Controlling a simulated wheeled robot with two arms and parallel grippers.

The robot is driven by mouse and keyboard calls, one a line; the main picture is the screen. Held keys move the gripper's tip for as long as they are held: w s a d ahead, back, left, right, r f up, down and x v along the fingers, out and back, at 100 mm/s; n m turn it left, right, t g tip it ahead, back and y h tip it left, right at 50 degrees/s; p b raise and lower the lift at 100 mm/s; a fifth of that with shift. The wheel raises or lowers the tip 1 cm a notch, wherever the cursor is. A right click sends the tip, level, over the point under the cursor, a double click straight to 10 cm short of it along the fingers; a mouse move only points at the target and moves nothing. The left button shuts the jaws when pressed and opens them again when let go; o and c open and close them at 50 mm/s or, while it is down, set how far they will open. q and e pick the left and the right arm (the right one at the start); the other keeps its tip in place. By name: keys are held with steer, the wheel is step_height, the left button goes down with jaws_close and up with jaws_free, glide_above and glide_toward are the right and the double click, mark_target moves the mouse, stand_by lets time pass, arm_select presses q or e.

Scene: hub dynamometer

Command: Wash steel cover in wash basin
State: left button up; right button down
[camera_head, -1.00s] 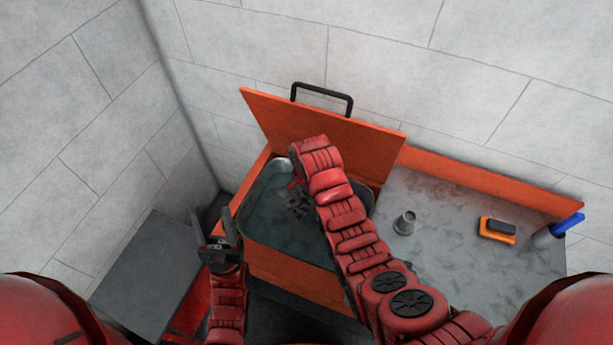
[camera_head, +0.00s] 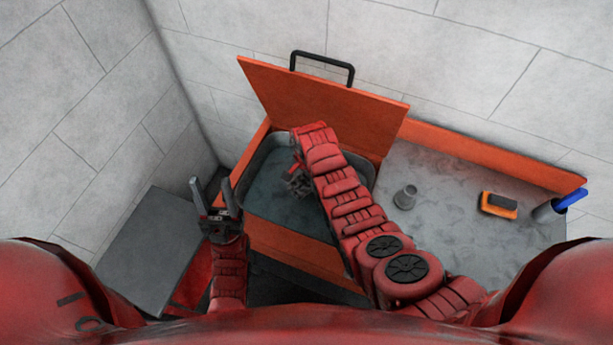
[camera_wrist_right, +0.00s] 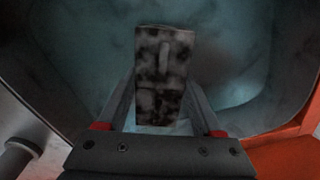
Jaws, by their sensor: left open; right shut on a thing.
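The wash basin (camera_head: 262,194) is a grey tub in an orange cabinet, with bluish water in it and its orange lid (camera_head: 315,105) raised. My right arm reaches over the basin, and my right gripper (camera_head: 297,183) points down into it, partly hidden by the arm. In the right wrist view my right gripper (camera_wrist_right: 160,120) is shut on the steel cover (camera_wrist_right: 164,70), a blocky grey piece with dark blotches. The cover is over or in the water; I cannot tell how deep. My left gripper (camera_head: 211,196) is open and empty, left of the basin.
A grey worktop (camera_head: 440,230) lies right of the basin, with a small grey cup (camera_head: 405,197), an orange and black brush or sponge (camera_head: 498,205) and a holder (camera_head: 545,211) with a blue-handled tool. A dark grey box surface (camera_head: 150,240) stands at the left.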

mark_target(306, 178)
steer(key=shift+f+b, duration=2.2)
steer(key=shift+f, duration=1.2)
step_height(306, 178, up, 8)
steer(key=p, duration=0.6)
steer(key=shift+w+r+p, duration=0.1)
steer(key=shift+r+p, duration=0.35)
steer(key=shift+r, duration=2.15)
steer(key=shift+r, duration=2)
